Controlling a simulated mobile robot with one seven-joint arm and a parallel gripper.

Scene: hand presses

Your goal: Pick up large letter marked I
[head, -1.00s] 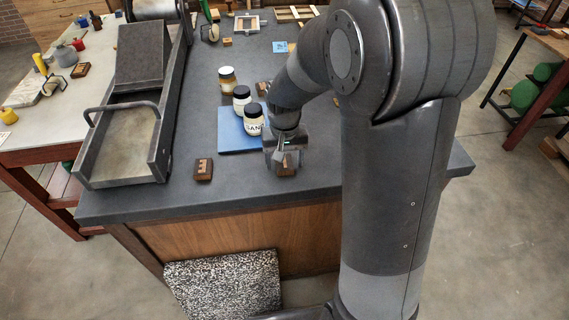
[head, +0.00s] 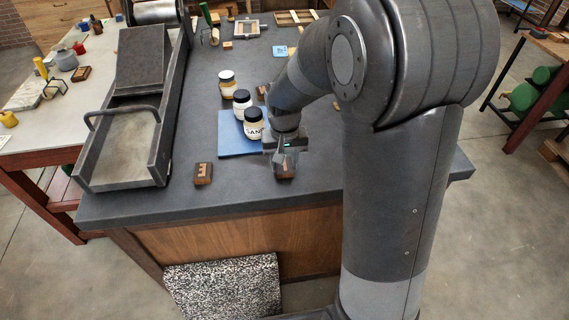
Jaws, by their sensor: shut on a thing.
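My gripper (head: 285,160) points down over the front part of the dark table, right of the blue mat. It is shut on a small brown wooden letter block (head: 286,173), which shows just below the fingers. The face of this block is mostly hidden, so I cannot read its letter. Another brown block (head: 203,173) with a pale letter like an E stands on the table to the left, apart from my gripper.
Several lidded jars (head: 254,123) stand on or beside the blue mat (head: 232,146), close to the left of my gripper. A grey press with a handle (head: 120,150) fills the table's left side. The dark table top (head: 240,185) is clear near its front edge.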

